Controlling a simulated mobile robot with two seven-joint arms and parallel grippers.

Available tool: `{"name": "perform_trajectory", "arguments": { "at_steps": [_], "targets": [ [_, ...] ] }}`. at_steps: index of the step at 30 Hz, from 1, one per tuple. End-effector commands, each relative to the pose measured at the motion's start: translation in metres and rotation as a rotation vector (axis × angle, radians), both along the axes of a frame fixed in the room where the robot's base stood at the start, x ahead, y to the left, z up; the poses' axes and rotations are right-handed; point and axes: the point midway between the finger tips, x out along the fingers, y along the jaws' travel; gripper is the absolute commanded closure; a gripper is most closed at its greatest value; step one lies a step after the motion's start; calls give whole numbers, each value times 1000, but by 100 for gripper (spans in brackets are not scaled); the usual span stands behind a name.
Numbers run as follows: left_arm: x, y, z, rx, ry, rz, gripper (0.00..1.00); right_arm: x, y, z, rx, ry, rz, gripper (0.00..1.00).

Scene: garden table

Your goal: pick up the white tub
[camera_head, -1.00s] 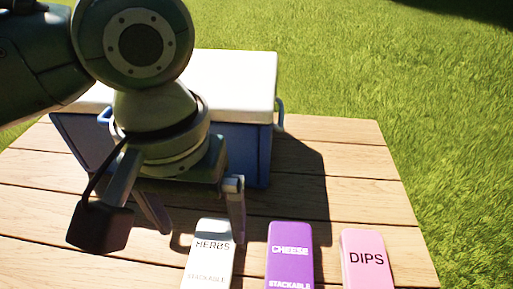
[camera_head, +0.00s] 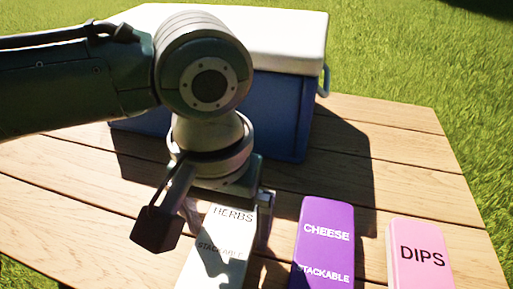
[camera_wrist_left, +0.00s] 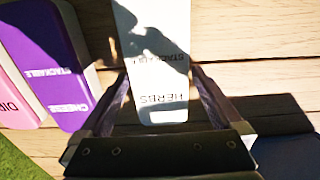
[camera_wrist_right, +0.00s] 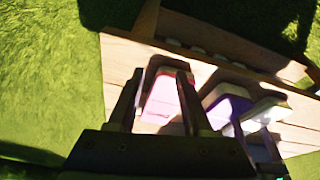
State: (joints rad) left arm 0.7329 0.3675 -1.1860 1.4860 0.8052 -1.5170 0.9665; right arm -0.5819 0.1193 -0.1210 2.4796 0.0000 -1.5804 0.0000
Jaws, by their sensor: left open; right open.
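The white tub, marked HERBS and STACKABLE, stands on the wooden table in the head view (camera_head: 222,248) and the left wrist view (camera_wrist_left: 160,102). My left gripper (camera_head: 231,238) is open and empty over the tub's far end. In the left wrist view its fingers (camera_wrist_left: 160,78) lie on either side of the tub's HERBS end; I cannot tell how far down they reach. The arm's shadow falls across the lid. My right gripper (camera_wrist_right: 160,74) is open in the right wrist view, with the pink tub showing between its fingers; it is not in the head view.
The purple CHEESE tub (camera_head: 324,245) stands right of the white tub, and the pink DIPS tub (camera_head: 421,255) farther right. A blue cooler (camera_head: 282,118) with a white lid (camera_head: 280,35) stands behind my left gripper. The table (camera_head: 390,140) is bare at the back right; grass surrounds it.

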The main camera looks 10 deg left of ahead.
Motion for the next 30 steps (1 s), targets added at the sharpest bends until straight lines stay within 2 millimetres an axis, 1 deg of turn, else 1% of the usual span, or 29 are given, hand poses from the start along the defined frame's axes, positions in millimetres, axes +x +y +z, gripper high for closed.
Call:
{"name": "perform_trajectory", "arguments": {
  "at_steps": [5,26,30],
  "targets": [
    [0,0,2,-1,-1,0,1,0,0,2,-1,-1,0,50],
    [0,0,2,0,0,0,80,1,-1,2,-2,-2,-1,50],
    [0,0,2,-1,-1,0,81,1,-1,2,-1,-3,-1,50]
  ]
}}
